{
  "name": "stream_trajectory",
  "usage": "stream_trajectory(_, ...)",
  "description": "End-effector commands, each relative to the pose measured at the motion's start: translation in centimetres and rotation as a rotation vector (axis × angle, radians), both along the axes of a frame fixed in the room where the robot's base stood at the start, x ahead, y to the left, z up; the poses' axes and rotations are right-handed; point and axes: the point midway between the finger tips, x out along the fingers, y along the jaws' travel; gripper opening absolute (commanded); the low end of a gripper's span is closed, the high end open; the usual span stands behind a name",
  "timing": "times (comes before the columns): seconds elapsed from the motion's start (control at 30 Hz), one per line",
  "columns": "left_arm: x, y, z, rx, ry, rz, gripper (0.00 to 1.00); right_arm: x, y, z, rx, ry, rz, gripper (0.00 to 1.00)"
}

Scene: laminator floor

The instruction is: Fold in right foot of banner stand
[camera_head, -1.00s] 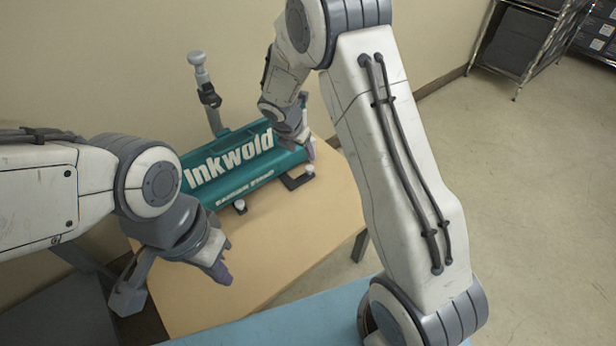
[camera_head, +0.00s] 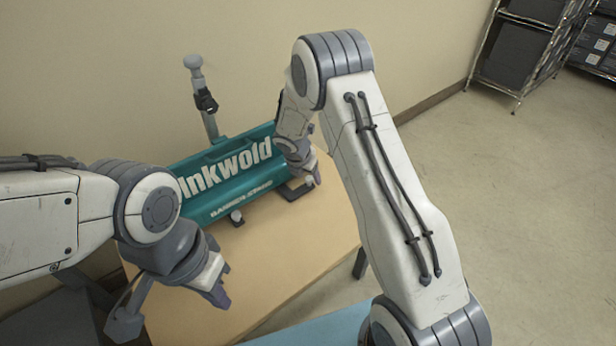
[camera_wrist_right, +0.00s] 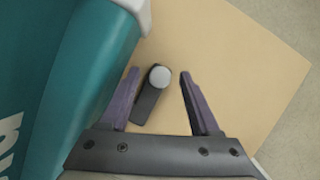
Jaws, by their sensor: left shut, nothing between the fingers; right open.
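The teal banner stand (camera_head: 225,180) with "Inkwold" lettering lies on the tan table. Its side also fills the left of the right wrist view (camera_wrist_right: 60,80). The right foot (camera_head: 291,192) is a dark bar near the stand's right end, partly hidden by my right gripper (camera_head: 314,180). In the right wrist view the foot (camera_wrist_right: 146,106), with a pale round cap, lies between the open purple fingers of my right gripper (camera_wrist_right: 158,76), with gaps on both sides. My left gripper (camera_head: 220,298) is shut and empty, above the table's front left.
A second small foot (camera_head: 237,217) sits at the stand's front, left of the right foot. A grey post (camera_head: 207,110) with a black clamp rises behind the stand. The table (camera_head: 300,250) is bare in front. A shelf rack (camera_head: 520,45) stands far right.

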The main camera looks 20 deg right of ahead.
Motion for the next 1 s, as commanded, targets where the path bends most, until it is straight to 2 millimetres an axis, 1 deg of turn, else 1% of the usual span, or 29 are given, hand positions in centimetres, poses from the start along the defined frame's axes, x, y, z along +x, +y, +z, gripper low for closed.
stream_trajectory(0.07, 0.0, 0.0, 0.02, 0.0, 0.0, 0.0, 0.0, -0.01, 0.01, 0.02, 0.0, 0.0, 0.0, 0.63)
stream_trajectory(0.1, 0.0, 0.0, 0.02, 0.0, 0.0, 0.0, 0.0, -0.02, 0.0, 0.03, 0.0, 0.0, 0.0, 0.56)
stream_trajectory(0.17, 0.0, 0.0, 0.02, 0.0, 0.0, 0.0, 0.0, -0.02, 0.0, 0.03, 0.0, 0.0, 0.0, 0.33)
stream_trajectory(0.2, 0.0, 0.0, 0.02, 0.0, 0.0, 0.0, 0.0, -0.02, 0.0, 0.03, 0.0, 0.0, 0.0, 0.17)
stream_trajectory(0.23, 0.0, 0.0, 0.02, 0.0, 0.0, 0.0, 0.0, -0.02, 0.01, 0.02, 0.0, 0.0, 0.0, 0.06)
stream_trajectory(0.27, 0.0, 0.0, 0.02, 0.0, 0.0, 0.0, 0.0, -0.01, 0.02, 0.02, 0.0, 0.0, 0.0, 0.0)
stream_trajectory(1.0, 0.0, 0.0, 0.02, 0.0, 0.0, 0.0, 0.0, -0.02, 0.03, 0.04, 0.0, 0.0, 0.0, 0.0)
